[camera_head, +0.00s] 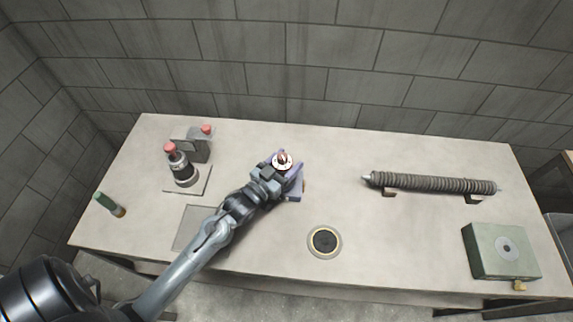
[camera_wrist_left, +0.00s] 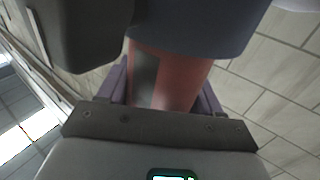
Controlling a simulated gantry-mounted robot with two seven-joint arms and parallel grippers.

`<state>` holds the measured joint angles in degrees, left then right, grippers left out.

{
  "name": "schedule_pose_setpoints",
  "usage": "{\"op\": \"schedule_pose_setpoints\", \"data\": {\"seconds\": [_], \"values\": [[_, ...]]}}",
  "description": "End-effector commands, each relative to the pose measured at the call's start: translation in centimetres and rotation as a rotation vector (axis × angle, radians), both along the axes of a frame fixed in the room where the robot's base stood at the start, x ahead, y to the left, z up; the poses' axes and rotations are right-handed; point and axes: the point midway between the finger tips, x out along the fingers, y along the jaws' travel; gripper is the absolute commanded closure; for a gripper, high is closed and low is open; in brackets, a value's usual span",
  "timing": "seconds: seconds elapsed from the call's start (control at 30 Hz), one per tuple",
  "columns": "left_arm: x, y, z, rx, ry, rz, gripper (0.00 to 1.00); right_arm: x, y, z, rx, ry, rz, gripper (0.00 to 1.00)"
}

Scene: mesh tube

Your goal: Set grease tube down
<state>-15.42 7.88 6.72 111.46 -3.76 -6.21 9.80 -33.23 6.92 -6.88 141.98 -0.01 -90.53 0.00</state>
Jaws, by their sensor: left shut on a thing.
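The grease tube shows its round red and white end (camera_head: 283,159) at the top of my left gripper (camera_head: 286,172), over the back middle of the table. In the left wrist view it is a reddish cylinder with a grey stripe (camera_wrist_left: 146,80), between the purple fingers. My left gripper is shut on it. A blue-grey block-like shape (camera_head: 295,196) shows just below the fingers; I cannot tell whether the tube touches it or the table. The tube's lower part is hidden in the head view. My right gripper is in neither view.
The middle back is clear.

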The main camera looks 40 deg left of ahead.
Motion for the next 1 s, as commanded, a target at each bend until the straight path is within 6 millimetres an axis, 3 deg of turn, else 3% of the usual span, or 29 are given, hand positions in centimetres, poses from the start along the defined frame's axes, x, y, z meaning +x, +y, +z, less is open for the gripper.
{"op": "schedule_pose_setpoints", "data": {"seconds": [0.5,0.53,0.67,1.0], "values": [[0.0,0.0,-1.3,0.001,0.0,0.0,0.76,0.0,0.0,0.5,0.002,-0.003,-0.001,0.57],[0.0,0.0,-1.3,0.001,0.001,0.0,0.32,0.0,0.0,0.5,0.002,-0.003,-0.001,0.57],[0.0,0.0,-1.3,0.001,0.001,0.0,0.12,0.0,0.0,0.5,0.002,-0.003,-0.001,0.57],[0.0,0.0,-1.3,0.001,0.0,0.0,0.1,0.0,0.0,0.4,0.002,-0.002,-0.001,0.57]]}}
